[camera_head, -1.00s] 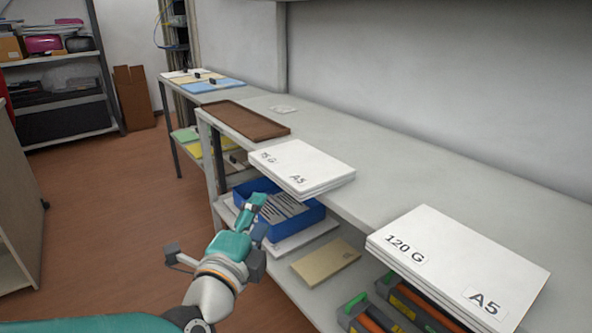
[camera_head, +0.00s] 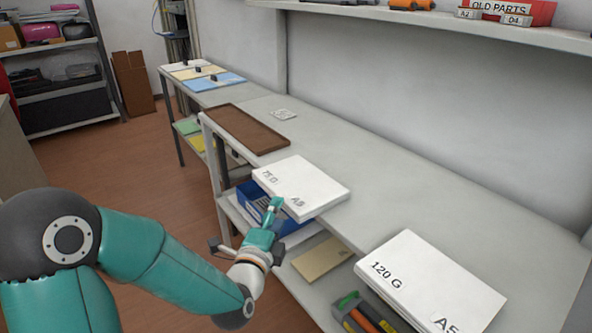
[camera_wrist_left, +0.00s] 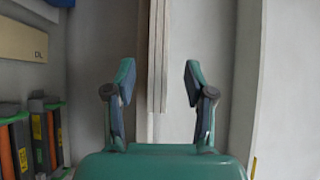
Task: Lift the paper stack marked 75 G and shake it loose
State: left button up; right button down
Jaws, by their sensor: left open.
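The white paper stack marked 75 G and A5 (camera_head: 310,186) lies on the grey bench, its near edge sticking out past the front. My left gripper (camera_head: 273,206) is at that overhanging edge, coming from the front. In the left wrist view the fingers of my left gripper (camera_wrist_left: 158,82) are open, one on each side. The stack's layered edge (camera_wrist_left: 158,40) shows between them, with gaps to both fingers. My right gripper is in neither view.
Another stack marked 120 G (camera_head: 430,281) overhangs the bench to the right. A brown tray (camera_head: 247,128) lies beyond the 75 G stack. Below are a blue bin (camera_head: 250,192), a tan packet (camera_head: 320,259) and toner cartridges (camera_wrist_left: 38,140). The bench behind the stacks is clear.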

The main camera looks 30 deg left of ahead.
aim_at(285, 196)
pick_arm(q)
jog(key=shift+x, duration=3.75)
jog(key=shift+s+a+f, duration=0.1)
jog(key=shift+a, duration=0.1)
grip_shut()
